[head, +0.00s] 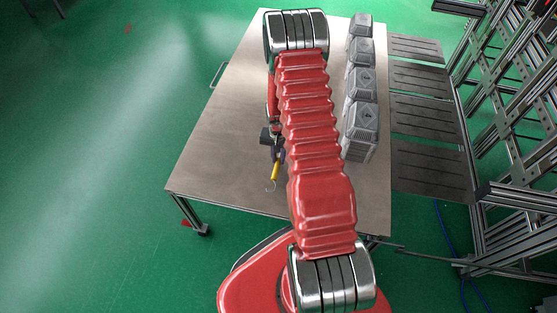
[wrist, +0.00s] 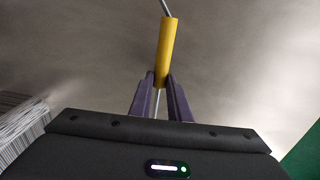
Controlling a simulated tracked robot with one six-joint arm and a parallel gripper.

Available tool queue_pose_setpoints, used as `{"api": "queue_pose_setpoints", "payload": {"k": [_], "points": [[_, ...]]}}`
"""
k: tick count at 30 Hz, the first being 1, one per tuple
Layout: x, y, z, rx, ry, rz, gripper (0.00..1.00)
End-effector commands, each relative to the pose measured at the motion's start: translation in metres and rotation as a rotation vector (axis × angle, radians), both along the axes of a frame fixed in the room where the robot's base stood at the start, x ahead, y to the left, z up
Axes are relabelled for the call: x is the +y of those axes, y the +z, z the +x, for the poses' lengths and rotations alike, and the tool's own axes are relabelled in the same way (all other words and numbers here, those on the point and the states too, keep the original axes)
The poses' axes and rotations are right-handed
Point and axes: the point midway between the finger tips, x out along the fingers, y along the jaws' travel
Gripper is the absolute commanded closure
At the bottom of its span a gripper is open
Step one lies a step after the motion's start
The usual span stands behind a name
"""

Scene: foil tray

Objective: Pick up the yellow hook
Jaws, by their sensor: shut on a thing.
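The yellow hook (head: 275,171) has a yellow handle and a thin metal hook end, and it shows just left of my red arm in the head view. In the wrist view the hook (wrist: 165,50) stands between the dark fingers of my gripper (wrist: 161,82), which are shut on the lower part of its handle. A metal rod runs out of the handle at the top and another shows between the fingers below. In the head view my gripper (head: 279,154) is partly hidden by my arm. I cannot tell how high the hook is above the table.
The metal table (head: 225,150) is clear on its left side. Dark panels (head: 425,125) lie beyond the table's right edge, next to a metal frame rack (head: 500,130).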

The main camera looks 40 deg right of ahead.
Motion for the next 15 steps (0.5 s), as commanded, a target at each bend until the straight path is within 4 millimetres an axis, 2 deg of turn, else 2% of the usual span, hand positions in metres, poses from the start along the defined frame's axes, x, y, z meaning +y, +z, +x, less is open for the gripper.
{"api": "queue_pose_setpoints", "payload": {"k": [9,15], "points": [[0.0,0.049,0.001,-0.003,0.0,-0.002,1.0],[0.0,0.073,0.0,-0.001,0.0,-0.001,1.0]]}}
